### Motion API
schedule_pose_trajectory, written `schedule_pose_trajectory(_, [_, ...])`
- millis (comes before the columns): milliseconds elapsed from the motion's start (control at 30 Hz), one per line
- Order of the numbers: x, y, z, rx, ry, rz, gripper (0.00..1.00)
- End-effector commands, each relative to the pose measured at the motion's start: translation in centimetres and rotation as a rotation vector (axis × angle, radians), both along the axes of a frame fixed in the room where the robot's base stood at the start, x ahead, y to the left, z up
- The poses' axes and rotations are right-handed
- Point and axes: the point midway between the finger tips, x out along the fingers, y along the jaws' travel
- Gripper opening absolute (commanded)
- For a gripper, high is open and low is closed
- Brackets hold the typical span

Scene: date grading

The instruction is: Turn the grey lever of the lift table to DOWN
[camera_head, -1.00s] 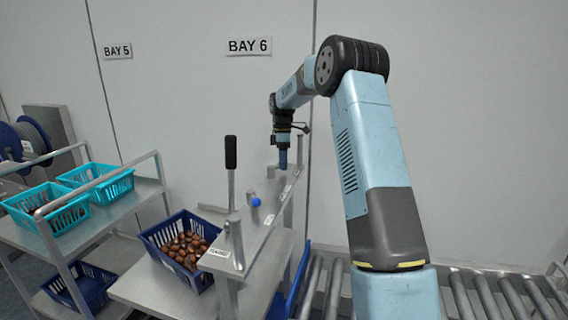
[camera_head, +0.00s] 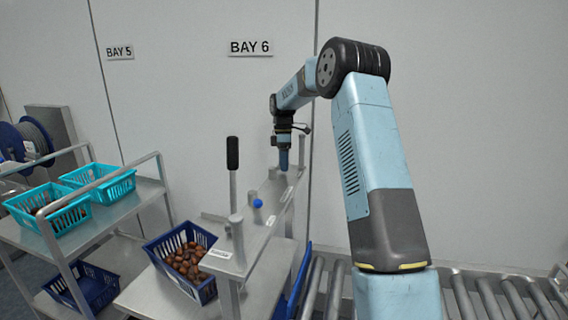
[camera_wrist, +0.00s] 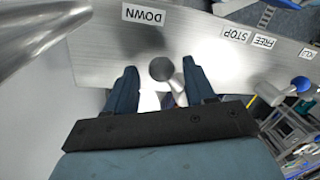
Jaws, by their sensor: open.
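The lift table's metal panel (camera_head: 257,240) stands left of my arm in the head view. My gripper (camera_head: 283,168) points down over its far end. In the wrist view my gripper (camera_wrist: 160,84) is open, with two blue fingers apart. Labels reading STOP (camera_wrist: 236,34) and FREE (camera_wrist: 264,41) lie to the right. In the head view my gripper makes the lever hard to pick out.
A blue knob (camera_head: 257,203) sits on the panel, also in the wrist view (camera_wrist: 301,84). A blue crate of dates (camera_head: 172,242) lies left. A roller conveyor (camera_head: 490,297) runs behind my arm.

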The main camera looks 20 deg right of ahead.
Motion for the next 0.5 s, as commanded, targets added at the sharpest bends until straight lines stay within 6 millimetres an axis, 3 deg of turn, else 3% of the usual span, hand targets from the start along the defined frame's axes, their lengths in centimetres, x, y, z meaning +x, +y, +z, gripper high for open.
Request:
schedule_pose_trajectory(267, [0.2, -0.1, 1.0, 0.000, -0.001, -0.001, 0.54])
schedule_pose_trajectory(500, [1.1, -0.2, 5.2, -0.001, -0.003, -0.001, 0.54])
